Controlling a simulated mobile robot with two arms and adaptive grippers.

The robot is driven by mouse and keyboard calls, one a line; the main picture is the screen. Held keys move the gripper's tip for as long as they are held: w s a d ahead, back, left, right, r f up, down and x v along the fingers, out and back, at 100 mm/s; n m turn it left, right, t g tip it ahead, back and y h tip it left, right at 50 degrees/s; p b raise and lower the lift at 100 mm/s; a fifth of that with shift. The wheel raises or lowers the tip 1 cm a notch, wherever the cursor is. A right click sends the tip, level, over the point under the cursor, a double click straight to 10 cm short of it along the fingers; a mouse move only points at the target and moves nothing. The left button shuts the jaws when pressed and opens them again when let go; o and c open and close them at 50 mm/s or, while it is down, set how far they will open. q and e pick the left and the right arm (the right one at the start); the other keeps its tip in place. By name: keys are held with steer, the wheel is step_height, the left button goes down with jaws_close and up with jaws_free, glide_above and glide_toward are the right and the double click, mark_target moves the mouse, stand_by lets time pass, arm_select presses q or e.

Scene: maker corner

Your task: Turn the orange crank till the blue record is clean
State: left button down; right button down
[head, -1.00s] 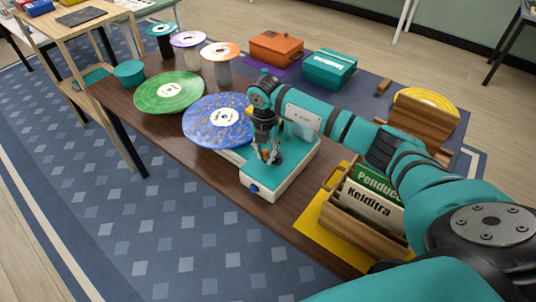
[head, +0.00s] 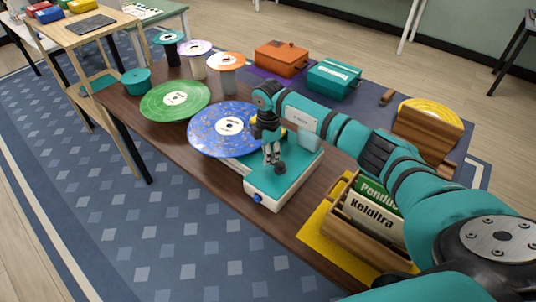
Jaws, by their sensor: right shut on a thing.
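The blue record (head: 208,135) lies flat on the left side of a teal and white machine (head: 298,178). Its label is white, and small pale and orange-brown specks still show on its blue face. My right gripper (head: 271,158) points down over the machine, just right of the record, beside a dark round knob (head: 281,168). Its fingers are shut on the orange crank, which they and the wrist mostly hide. My right arm also covers the record's right edge. My left gripper is not in view.
A green record (head: 160,108) lies further left on the brown table. Spindle stands with discs, one of them orange (head: 226,60), stand behind. A wooden crate of sleeves (head: 345,238) is at front right. An orange box (head: 280,57) and a teal box (head: 333,77) stand behind.

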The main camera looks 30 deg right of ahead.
steer(key=shift+w+d+r+m, duration=0.1)
steer(key=shift+w+d+m, duration=0.1)
steer(key=shift+m, duration=0.4)
steer(key=shift+w+d+r+m, duration=0.1)
steer(key=shift+d+m, duration=0.05)
steer(key=shift+m, duration=0.45)
steer(key=shift+p, duration=0.3)
steer(key=c, duration=1.2)
jaws_free()
steer(key=shift+f, duration=0.1)
step_height(320, 180, up, 12)
